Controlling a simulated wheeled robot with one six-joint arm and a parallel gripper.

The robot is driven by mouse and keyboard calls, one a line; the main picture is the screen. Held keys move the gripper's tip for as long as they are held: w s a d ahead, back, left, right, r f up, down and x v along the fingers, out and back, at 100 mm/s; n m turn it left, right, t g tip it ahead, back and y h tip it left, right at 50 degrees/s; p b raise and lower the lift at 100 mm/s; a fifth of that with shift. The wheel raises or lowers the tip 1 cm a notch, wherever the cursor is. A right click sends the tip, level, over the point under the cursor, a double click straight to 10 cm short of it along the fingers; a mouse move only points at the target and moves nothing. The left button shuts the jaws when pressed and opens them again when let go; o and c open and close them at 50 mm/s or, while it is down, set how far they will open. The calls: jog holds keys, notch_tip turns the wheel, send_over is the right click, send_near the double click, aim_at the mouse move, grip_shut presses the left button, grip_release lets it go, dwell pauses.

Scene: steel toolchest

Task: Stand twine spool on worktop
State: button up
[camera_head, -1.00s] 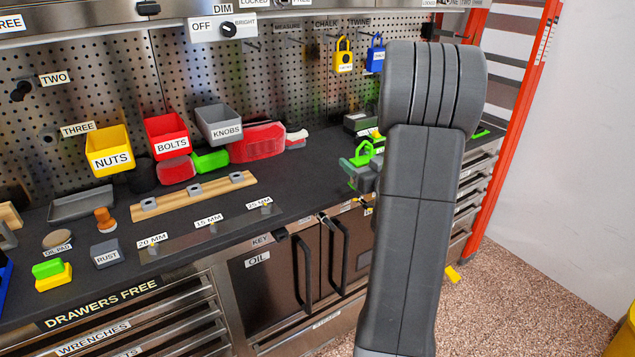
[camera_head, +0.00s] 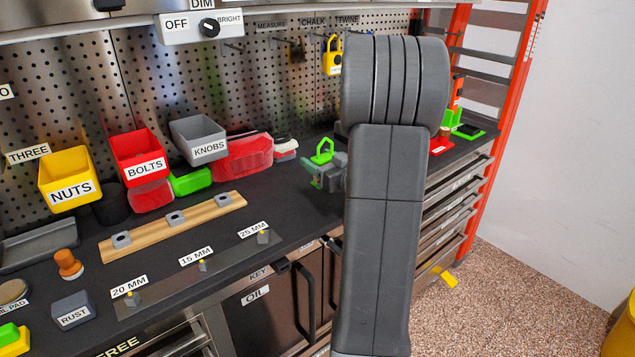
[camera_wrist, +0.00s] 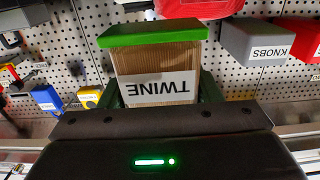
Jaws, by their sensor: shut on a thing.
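The twine spool (camera_wrist: 150,60) fills the top middle of the wrist view. It has a brown body, a green end plate at the top of that picture, and a TWINE label that reads upside down there. My gripper (camera_wrist: 158,88) is shut on it, with dark green fingers at its sides. In the head view, grey and green parts of my gripper (camera_head: 326,176) show left of my arm, over the dark worktop (camera_head: 285,207). My arm hides much of that area, and I cannot make out the spool there.
A knobs bin (camera_head: 199,139), bolts bin (camera_head: 138,157) and nuts bin (camera_head: 68,178) are along the back left. A wooden strip (camera_head: 175,225) lies in front. Dark worktop is bare between it and my gripper. A red-framed rack (camera_head: 495,110) stands at the right.

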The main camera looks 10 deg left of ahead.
jog(key=shift+f, duration=2.6)
jog(key=shift+f, duration=0.15)
jog(key=o, duration=1.1)
